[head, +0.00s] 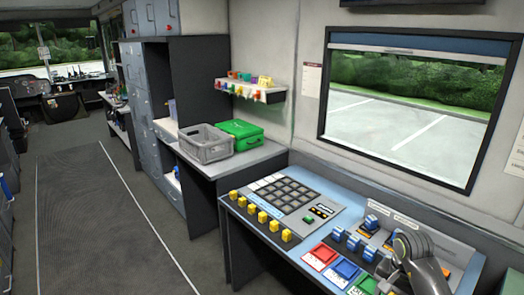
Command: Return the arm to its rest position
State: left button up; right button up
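A dark grey, rounded end of my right arm shows at the lower right, with a lighter grey link running down to the bottom edge. My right gripper (412,245) appears to be at this dark end, over the right part of the blue console (335,222). Its fingers cannot be made out, so I cannot tell whether it is open or shut or holds anything. My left arm and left gripper are not in view.
The console bears yellow blocks (247,210), a dark key grid (283,194), blue blocks (353,243), and red (320,257) and blue (342,271) trays near the arm. A grey crate (206,152) and green case (240,136) stand farther back. The left aisle (100,215) is clear.

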jog(key=s+a+f+m+t+y+b, duration=0.3)
jog(key=a+f+m+t+y, duration=0.4)
jog(key=a+f+m+y, duration=0.9)
jog(key=s+d+f+m+t+h+b, duration=0.1)
jog(key=s+d+f+m+h, duration=0.45)
jog(key=f+m, duration=0.5)
jog(key=s+d+f+m+h, duration=0.5)
jog(key=s+f+m, duration=0.2)
jog(key=m, duration=0.6)
jog(key=s+d+f+m+t+h+b, duration=0.1)
jog(key=s+d+f+m+h, duration=0.6)
jog(key=m, duration=0.5)
jog(key=s+a+f+m+g, duration=0.2)
jog(key=s+f+m+g, duration=0.2)
jog(key=s, duration=0.7)
jog(key=s+a+f+m+g, duration=0.2)
jog(key=s+f+m, duration=0.4)
jog(key=s, duration=0.6)
jog(key=shift+m+g, duration=0.55)
jog(key=shift+g, duration=0.35)
jog(key=shift+y, duration=0.25)
grip_shut()
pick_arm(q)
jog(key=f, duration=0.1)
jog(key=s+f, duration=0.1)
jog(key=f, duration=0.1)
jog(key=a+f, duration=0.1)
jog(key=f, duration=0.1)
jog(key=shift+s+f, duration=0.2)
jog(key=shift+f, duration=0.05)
